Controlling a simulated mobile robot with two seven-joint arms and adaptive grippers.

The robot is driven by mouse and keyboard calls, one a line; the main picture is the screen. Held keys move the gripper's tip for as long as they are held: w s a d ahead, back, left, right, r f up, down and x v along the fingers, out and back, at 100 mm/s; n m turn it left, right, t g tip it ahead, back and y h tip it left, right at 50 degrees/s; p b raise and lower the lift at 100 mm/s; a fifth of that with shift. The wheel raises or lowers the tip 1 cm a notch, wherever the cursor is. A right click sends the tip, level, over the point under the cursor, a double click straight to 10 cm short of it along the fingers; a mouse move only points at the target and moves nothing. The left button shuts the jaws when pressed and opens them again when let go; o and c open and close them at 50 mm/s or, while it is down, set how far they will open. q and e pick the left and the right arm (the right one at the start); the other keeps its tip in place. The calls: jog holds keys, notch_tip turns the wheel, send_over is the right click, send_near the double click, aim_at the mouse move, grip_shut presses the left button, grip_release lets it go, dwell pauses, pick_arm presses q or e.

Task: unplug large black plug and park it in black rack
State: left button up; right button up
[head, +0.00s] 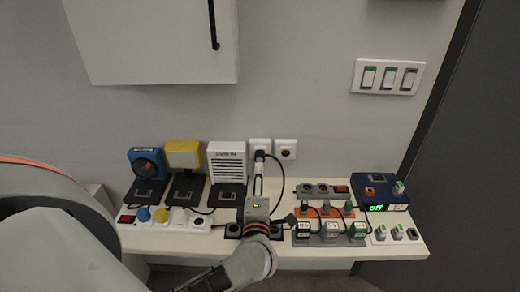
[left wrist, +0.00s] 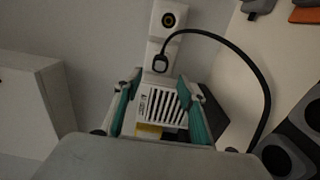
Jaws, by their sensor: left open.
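The large black plug (head: 260,156) sits in the left socket of the white double wall outlet (head: 286,149), its black cable looping down to the right. In the left wrist view the plug (left wrist: 160,63) shows just beyond the fingertips. My left gripper (head: 259,181) is open and empty, below and in front of the plug; its teal-sided fingers (left wrist: 158,86) are apart, with a gap to the plug. The black rack (head: 233,231) is on the shelf, partly hidden behind my left wrist; dark round sockets (left wrist: 277,158) show at right in the left wrist view. My right gripper is not in view.
Blue (head: 147,162), yellow (head: 183,154) and white slatted (head: 227,161) devices stand left of the outlet. A white power strip (head: 195,223) lies before them. Grey racks with plugs (head: 330,233) and a blue box (head: 380,188) stand right. A white cabinet (head: 150,50) hangs above.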

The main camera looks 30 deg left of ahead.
aim_at(260, 160)
pick_arm(q)
jog(key=b+x, duration=0.2)
jog(key=x, duration=0.3)
jog(key=shift+f, duration=0.1)
jog(key=shift+r+p+x, duration=0.2)
jog(key=shift+p+x, duration=0.1)
jog(key=shift+x, duration=1.65)
jog(key=shift+f, duration=0.1)
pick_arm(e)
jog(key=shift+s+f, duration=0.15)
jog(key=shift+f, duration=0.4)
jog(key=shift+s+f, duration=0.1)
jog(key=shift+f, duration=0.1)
pick_arm(q)
jog(key=shift+p, duration=0.3)
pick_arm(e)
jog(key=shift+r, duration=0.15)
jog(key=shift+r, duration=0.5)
